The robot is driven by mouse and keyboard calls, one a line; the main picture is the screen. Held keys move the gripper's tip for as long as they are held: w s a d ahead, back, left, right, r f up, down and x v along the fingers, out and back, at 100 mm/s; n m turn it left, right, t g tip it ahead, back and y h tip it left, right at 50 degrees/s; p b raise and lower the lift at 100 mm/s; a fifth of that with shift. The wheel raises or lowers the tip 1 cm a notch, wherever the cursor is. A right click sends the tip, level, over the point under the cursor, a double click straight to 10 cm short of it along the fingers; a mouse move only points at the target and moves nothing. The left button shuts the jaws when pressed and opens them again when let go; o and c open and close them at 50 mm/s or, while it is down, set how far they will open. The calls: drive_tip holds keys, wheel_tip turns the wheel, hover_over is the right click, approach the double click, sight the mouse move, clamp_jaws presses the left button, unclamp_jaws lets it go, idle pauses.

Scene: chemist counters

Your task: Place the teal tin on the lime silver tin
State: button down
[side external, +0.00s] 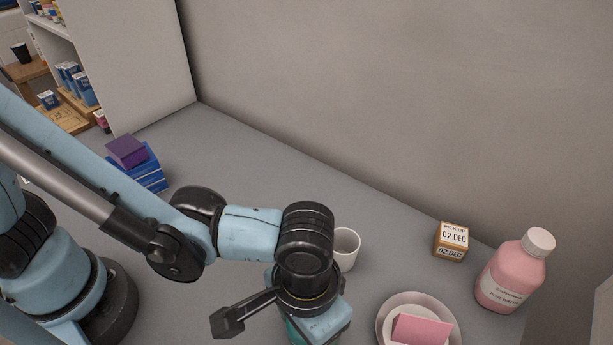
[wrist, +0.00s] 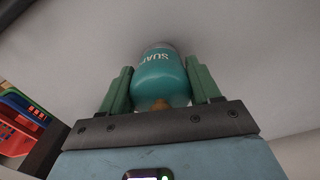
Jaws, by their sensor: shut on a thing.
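The teal tin (wrist: 160,78) with pale lettering is between the green fingers of my gripper (wrist: 160,85) in the wrist view. The fingers are shut on it, one on each side. In the side external view, my wrist hangs over the counter at bottom centre and hides most of the gripper. A bit of teal shows at the bottom edge there, too little to tell whether it is tin or finger. I cannot make out the lime silver tin in either view.
A white cup (side external: 347,249) stands just behind my wrist. A bowl (side external: 386,310) with a pink block (side external: 421,330), a date block (side external: 451,241) and a pink bottle (side external: 511,275) are to the right. A purple box (side external: 127,151) lies on blue boxes (side external: 150,176) at left.

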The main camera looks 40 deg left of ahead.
drive_tip(key=shift+f, duration=0.15)
drive_tip(key=shift+c, duration=1.1)
unclamp_jaws()
wheel_tip(320, 180, up, 12)
drive_tip(key=shift+r, duration=0.1)
drive_tip(key=shift+w+a, duration=0.15)
drive_tip(key=shift+a, duration=0.05)
drive_tip(key=w+a+n+t, duration=0.1)
drive_tip(key=w+a+t, duration=0.2)
drive_tip(key=a, duration=1.1)
drive_tip(key=w+a+f+n+t, duration=0.1)
drive_tip(key=w+a+t, duration=0.3)
drive_tip(key=a, duration=1)
drive_tip(key=w, duration=0.2)
drive_tip(key=shift+w+a+n, duration=0.3)
drive_tip(key=shift+w, duration=0.05)
